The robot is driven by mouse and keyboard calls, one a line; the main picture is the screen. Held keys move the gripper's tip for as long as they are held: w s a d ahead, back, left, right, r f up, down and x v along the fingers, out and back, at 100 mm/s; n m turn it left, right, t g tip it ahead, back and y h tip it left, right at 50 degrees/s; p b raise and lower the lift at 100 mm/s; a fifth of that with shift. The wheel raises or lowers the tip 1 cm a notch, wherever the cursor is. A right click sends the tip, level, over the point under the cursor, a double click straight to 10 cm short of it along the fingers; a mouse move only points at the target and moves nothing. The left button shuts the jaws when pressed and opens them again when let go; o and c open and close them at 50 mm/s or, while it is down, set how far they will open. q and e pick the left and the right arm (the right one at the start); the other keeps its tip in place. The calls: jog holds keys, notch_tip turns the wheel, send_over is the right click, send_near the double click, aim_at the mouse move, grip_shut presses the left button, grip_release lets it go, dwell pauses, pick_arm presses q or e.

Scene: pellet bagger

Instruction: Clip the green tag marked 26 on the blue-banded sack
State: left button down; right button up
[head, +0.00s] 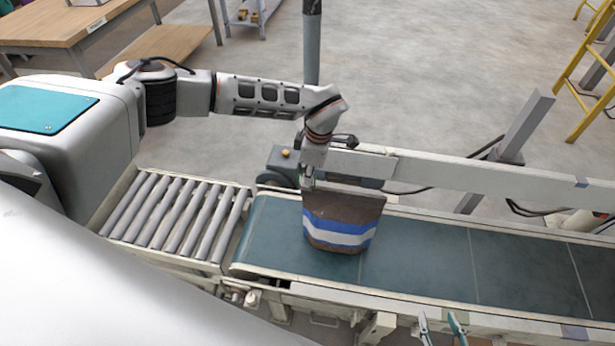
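A brown sack (343,204) with a blue-white-blue band stands on the green conveyor belt. My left gripper (307,184) points down at the sack's top left corner, touching it or just behind it. A small green spot shows at its fingertips. It may be the green tag, but no number is readable. Whether these fingers are open or shut is too small to tell. My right gripper (440,325) shows only as two fingertips at the bottom edge, spread apart with nothing visible between them, in front of the belt's near rail.
The conveyor belt (430,255) is clear right of the sack. A roller section (175,215) adjoins it on the left. A pale rail (470,180) runs behind the belt, with a grey post (525,125). A wooden bench (60,25) and yellow ladder (585,80) stand farther back.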

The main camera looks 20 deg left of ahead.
pick_arm(q)
jog(key=shift+s+f, duration=0.25)
jog(key=shift+f, duration=0.05)
jog(key=c, duration=2.2)
grip_release()
jog(key=shift+w, duration=0.1)
jog(key=r, duration=0.4)
jog(key=d+r, duration=0.1)
jog(key=r, duration=0.7)
jog(key=shift+w+d, duration=0.25)
jog(key=shift+d, duration=0.15)
